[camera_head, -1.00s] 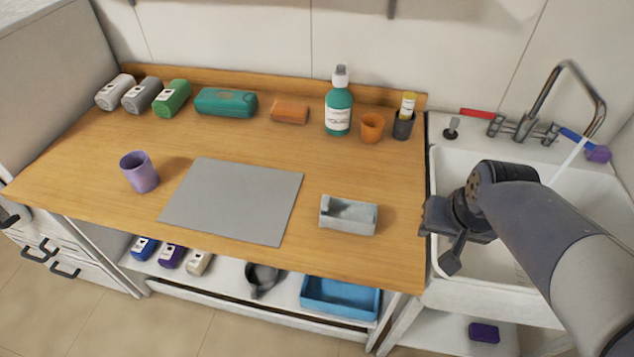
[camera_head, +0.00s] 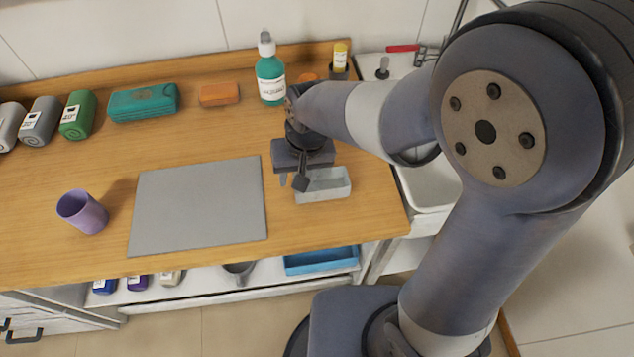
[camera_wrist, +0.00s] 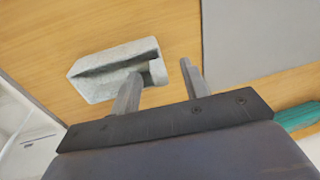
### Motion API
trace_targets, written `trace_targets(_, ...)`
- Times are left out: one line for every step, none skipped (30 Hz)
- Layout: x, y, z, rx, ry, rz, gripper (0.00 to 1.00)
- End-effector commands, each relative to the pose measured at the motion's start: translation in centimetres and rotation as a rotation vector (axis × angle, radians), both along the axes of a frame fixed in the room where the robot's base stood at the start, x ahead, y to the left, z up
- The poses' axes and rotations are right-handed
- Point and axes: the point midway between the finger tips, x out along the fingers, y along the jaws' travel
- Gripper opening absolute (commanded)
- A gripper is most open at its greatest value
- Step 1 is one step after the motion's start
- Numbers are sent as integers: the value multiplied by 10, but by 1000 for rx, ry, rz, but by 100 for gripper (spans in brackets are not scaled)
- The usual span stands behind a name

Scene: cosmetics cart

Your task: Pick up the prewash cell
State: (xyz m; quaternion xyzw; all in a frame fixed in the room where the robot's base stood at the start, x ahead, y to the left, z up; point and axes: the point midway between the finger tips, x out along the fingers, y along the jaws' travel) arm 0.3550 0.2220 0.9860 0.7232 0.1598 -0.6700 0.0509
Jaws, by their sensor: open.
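The pale grey open box (camera_head: 326,188), which looks like the prewash cell, sits on the wooden counter near its front right. It has a notch in one wall. It also shows in the wrist view (camera_wrist: 100,85), upper left of the fingers. My gripper (camera_head: 292,182) is open and empty, above the counter at the box's left end. In the wrist view one finger of my gripper (camera_wrist: 160,72) overlaps the box's near edge and the other is over bare wood. My gripper hides part of the box's left end in the head view.
A grey mat (camera_head: 198,205) lies left of the box, with a purple cup (camera_head: 82,212) beyond it. A teal bottle (camera_head: 270,80), an orange cup (camera_head: 308,77) and a dark holder (camera_head: 339,72) stand behind. The sink (camera_head: 430,185) is at right.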

Motion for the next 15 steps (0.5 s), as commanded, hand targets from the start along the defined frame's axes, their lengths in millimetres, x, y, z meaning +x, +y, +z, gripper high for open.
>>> trace_targets(0, 0, -5, -2, 3, 0, 44)
trace_targets(0, 0, -9, -3, 4, 1, 44)
trace_targets(1, 0, -14, -3, 4, 1, 44)
trace_targets(2, 1, -18, -3, 4, 1, 44)
trace_targets(2, 1, -22, -3, 4, 0, 44)
trace_targets(3, 1, -28, -3, 3, -1, 44)
trace_targets(3, 2, -32, -2, 5, 0, 44)
trace_targets(3, 3, -35, -2, 4, -1, 44)
trace_targets(3, 4, -38, -2, 3, -1, 44)
trace_targets(3, 4, -41, -2, 4, -1, 44)
trace_targets(4, 4, -42, -2, 3, -1, 44)
trace_targets(4, 4, -44, 0, 1, -1, 44)
trace_targets(4, 5, -45, 0, 0, 0, 44)
trace_targets(4, 5, -45, 0, 0, 0, 44)
trace_targets(4, 5, -46, 0, 0, 0, 44)
